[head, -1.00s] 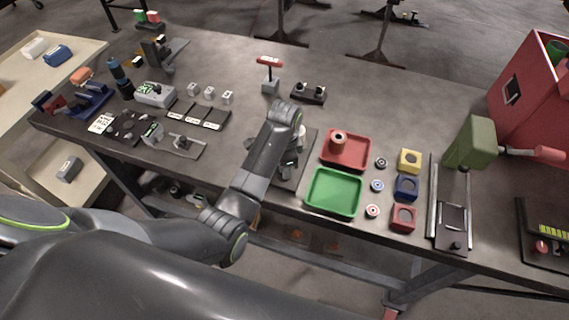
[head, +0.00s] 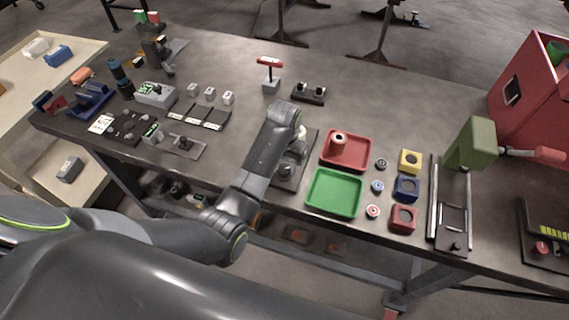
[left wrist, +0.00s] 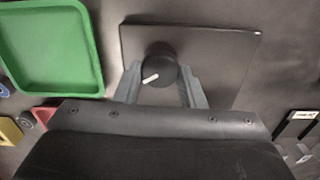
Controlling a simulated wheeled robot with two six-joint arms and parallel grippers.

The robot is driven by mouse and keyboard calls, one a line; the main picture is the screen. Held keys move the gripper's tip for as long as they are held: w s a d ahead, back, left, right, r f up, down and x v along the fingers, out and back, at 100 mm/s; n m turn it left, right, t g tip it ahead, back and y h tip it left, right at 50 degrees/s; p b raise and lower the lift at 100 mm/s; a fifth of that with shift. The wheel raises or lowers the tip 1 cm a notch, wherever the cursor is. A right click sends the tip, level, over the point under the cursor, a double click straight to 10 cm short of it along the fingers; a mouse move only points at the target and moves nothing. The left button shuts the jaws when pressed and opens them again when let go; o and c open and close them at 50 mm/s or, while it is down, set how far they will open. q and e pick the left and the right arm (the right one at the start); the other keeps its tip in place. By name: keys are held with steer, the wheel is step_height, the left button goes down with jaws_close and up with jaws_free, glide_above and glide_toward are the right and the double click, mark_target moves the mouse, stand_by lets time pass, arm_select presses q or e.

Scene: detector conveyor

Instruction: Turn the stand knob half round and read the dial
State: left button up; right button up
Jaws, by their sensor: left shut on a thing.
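The stand's black round knob (left wrist: 161,62) carries a white pointer mark, which points to the lower left in the left wrist view. It sits on a dark flat stand plate (left wrist: 222,58). My left gripper (left wrist: 160,74) has one grey finger on each side of the knob and is shut on it. In the head view the stand plate (head: 308,150) lies near the table's front edge, left of the trays, partly covered by my left arm. I cannot make out a dial reading in either view. My right gripper is not in view.
A green tray (head: 334,191) and a red tray (head: 363,153) lie just right of the stand. A red-handled tool stand (head: 270,76) and a small dark block (head: 308,94) are behind. Black panels (head: 200,115) lie to the left.

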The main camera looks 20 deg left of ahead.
arm_select(q)
steer(key=n, duration=0.5)
steer(key=shift+n, duration=0.3)
steer(key=shift+a+n, duration=0.1)
steer(key=shift+n, duration=2.1)
steer(key=o, duration=1)
